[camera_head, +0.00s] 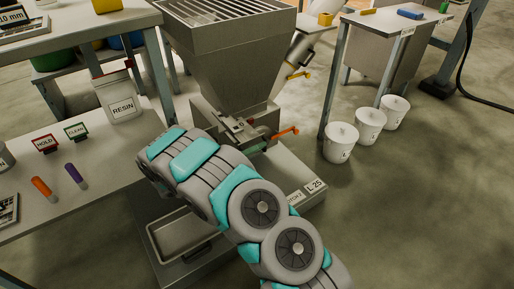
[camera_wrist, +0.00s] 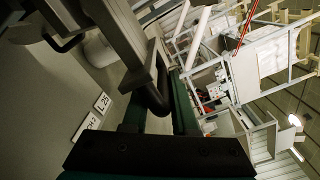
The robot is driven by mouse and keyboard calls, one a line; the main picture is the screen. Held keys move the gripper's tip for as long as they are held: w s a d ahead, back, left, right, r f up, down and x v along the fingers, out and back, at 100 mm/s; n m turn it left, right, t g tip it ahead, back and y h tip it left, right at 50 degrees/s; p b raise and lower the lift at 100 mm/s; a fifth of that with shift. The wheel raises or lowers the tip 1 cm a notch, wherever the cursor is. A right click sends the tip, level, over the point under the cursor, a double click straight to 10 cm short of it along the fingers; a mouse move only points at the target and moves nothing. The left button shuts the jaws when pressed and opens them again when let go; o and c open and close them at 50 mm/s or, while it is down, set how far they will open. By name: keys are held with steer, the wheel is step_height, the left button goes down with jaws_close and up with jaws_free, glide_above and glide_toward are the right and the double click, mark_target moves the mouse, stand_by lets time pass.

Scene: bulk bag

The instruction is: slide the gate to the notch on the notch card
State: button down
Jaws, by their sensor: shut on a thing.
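The notch card (camera_head: 295,198) lies on the grey base below the hopper, partly hidden by my arm; in the wrist view the card (camera_wrist: 86,128) ends in "CH 2". The gate's housing is at the hopper's outlet, low on the hopper (camera_head: 228,55). In the wrist view my gripper (camera_wrist: 158,100) has its dark green fingers around a dark loop handle (camera_wrist: 155,92), which appears to be the gate's handle, and is shut on it. In the head view my arm hides most of the gripper and handle. The gate's exact position against its marks cannot be read.
An orange lever (camera_head: 285,132) sticks out right of the outlet. A card reading "L 25" (camera_head: 314,186) lies beside the notch card. A metal tray (camera_head: 160,247) is below left. A resin bag (camera_head: 121,98) stands on the left bench. White buckets (camera_head: 340,143) stand right.

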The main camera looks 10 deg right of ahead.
steer(key=shift+w+r, duration=0.1)
steer(key=shift+r, duration=0.3)
stand_by(0.3)
